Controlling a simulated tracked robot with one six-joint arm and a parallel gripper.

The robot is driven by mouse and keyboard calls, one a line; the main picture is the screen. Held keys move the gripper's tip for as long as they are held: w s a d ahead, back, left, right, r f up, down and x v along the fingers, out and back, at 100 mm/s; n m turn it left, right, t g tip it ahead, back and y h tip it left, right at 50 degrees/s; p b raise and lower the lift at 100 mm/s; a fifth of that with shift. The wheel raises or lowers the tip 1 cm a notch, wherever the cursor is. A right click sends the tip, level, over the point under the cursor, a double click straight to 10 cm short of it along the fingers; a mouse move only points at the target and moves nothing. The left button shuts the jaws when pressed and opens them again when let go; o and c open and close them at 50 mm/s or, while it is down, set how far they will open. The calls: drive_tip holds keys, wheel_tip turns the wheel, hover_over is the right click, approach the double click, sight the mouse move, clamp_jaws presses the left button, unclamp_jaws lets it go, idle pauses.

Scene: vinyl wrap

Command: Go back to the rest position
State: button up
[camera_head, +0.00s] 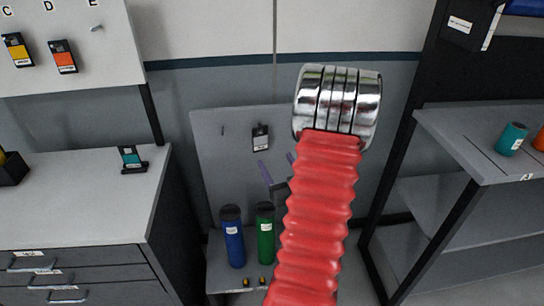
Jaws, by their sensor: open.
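My arm shows as a red ribbed sleeve with a chrome ringed joint at its top, in the middle of the head view.
A drawer cabinet (75,215) stands at left with a small teal-labelled item (131,158) on top. A pegboard (95,65) holds yellow (17,50) and orange (62,56) packs. A black pack (261,137) hangs on the back panel. A shelf (455,135) at right carries a teal cylinder (512,138).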

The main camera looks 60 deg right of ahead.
drive_tip(key=shift+s+a, duration=0.35)
drive_tip(key=shift+s, duration=0.15)
idle(0.3)
